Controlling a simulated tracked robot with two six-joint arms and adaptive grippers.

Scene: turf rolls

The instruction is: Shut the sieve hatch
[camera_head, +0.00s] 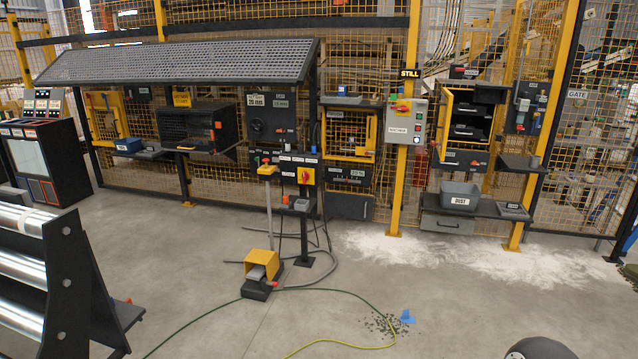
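No label that I can read names the sieve hatch. At the right station, a yellow-framed door (446,122) seems to stand swung out at the left side of a dark cabinet (472,118), whose shelves show. Another yellow-framed mesh panel (364,130) is at the middle station and looks closed. A third yellow frame (103,115) at the far left seems to stand ajar. I cannot tell which one is the sieve hatch.
A grey bin marked DUST (461,197) sits on a shelf below the right cabinet, with white powder (440,252) on the floor. A yellow pedal unit (262,266), hoses and a green-yellow cable (345,292) lie in front. A roller rack (62,270) stands left.

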